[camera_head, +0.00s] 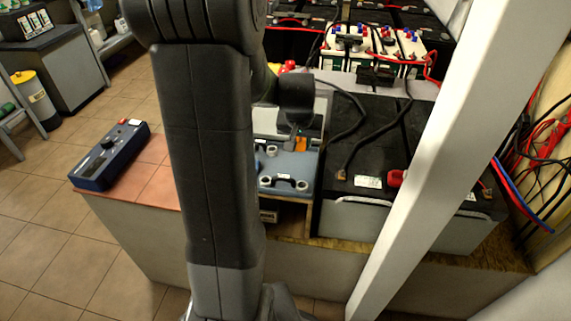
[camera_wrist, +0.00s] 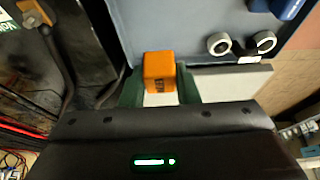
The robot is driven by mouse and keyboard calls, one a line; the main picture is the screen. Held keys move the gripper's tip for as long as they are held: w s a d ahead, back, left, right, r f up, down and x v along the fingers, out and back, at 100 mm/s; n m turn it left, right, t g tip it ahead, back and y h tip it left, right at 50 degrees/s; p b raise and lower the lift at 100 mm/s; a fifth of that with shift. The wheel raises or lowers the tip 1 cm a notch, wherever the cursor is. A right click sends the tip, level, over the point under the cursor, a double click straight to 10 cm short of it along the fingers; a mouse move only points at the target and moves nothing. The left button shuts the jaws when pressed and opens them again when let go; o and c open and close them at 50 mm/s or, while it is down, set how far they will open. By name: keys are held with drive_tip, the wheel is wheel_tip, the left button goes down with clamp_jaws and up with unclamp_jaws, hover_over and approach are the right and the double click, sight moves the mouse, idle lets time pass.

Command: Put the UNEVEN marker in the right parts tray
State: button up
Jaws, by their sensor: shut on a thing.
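An orange block-shaped marker (camera_wrist: 160,68) sits between the two dark green fingers of my gripper (camera_wrist: 159,86) in the wrist view. The fingers are shut on it from both sides. Dark print shows on its near face, too small to read. In the head view the orange marker (camera_head: 301,144) shows small, above the far part of a blue-grey battery (camera_head: 287,162). My arm hides much of the gripper there. I cannot make out a right parts tray in either view.
The blue-grey battery with pale rings also shows in the wrist view (camera_wrist: 185,25). Black batteries with cables (camera_head: 375,150) stand right of it. A pale slanted post (camera_head: 440,135) crosses the right side. A dark blue meter (camera_head: 110,155) lies on the left end of the bench.

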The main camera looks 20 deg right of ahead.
sight(300, 150)
drive_tip(key=shift+f+b, duration=0.6)
drive_tip(key=shift+f, duration=2.3)
drive_tip(key=shift+f, duration=0.2)
drive_tip(key=o, duration=0.9)
drive_tip(key=shift+o, duration=0.2)
drive_tip(key=shift+r, duration=0.45)
drive_tip(key=p+v, duration=0.2)
drive_tip(key=v, duration=0.9)
drive_tip(key=shift+s+r+p, duration=0.2)
drive_tip(key=shift+p, duration=0.1)
